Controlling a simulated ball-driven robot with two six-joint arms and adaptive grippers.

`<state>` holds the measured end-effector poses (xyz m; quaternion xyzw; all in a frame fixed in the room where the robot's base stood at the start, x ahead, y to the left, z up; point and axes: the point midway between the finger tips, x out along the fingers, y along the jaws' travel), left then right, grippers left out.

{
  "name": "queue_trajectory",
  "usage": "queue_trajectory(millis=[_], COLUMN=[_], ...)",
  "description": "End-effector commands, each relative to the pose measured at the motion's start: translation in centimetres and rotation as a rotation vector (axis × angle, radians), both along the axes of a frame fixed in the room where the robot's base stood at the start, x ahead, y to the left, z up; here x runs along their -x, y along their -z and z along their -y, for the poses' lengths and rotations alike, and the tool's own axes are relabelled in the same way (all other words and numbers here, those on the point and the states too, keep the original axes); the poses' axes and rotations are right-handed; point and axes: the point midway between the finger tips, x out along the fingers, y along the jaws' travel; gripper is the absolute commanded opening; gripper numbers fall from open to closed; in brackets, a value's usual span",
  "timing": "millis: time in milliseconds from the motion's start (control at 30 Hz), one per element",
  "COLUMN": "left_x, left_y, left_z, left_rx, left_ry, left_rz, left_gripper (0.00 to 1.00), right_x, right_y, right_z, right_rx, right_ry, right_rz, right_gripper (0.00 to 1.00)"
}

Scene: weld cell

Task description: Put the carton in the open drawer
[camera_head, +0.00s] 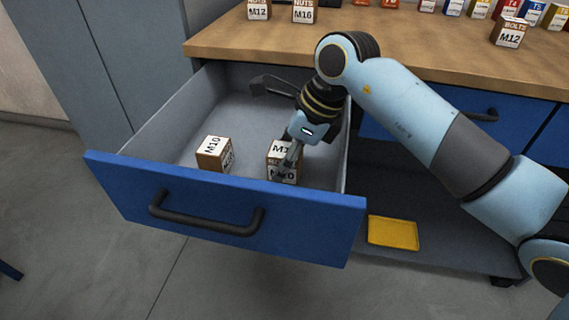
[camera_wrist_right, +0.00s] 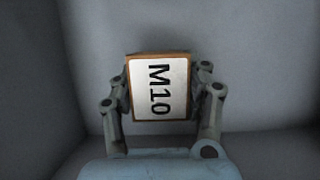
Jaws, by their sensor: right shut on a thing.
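The open drawer (camera_head: 305,214) has a blue front with a black handle and a grey inside. A small brown and white carton (camera_head: 283,150) is low inside it, near the front right corner. My right gripper (camera_head: 289,160) reaches down into the drawer and is shut on this carton, partly covering it. A second M10 carton (camera_head: 213,153) stands in the drawer to the left. My left gripper is not in view.
The wooden worktop (camera_head: 400,62) behind the drawer holds several cartons, including an M12 bolts carton (camera_head: 509,32). A yellow tray (camera_head: 393,232) lies on the lower shelf at right. Grey cabinets (camera_head: 100,60) stand at left. The drawer's back left is clear.

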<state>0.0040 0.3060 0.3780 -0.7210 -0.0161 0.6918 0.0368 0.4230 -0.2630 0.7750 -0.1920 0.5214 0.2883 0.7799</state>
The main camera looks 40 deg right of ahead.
Motion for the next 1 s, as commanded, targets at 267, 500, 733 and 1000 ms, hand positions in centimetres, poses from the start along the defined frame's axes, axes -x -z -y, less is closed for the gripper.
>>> queue_trajectory(millis=[267,500,733,1000], left_x=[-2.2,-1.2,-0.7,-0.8], left_y=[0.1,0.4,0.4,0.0], left_z=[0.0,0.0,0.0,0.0], left_rx=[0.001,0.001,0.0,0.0], left_ry=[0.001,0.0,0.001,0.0], left_rz=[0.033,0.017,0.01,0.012], left_gripper=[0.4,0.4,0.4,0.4], right_x=[-0.1,0.0,0.0,0.1], right_y=[1.2,1.6,1.6,0.6], right_z=[0.0,0.0,0.0,0.2], right_rx=[0.0,0.0,0.0,0.002], right_ry=[0.0,0.0,0.0,-0.001], right_rz=[0.003,0.0,0.0,0.003], right_gripper=[0.0,0.55,0.7,0.7])
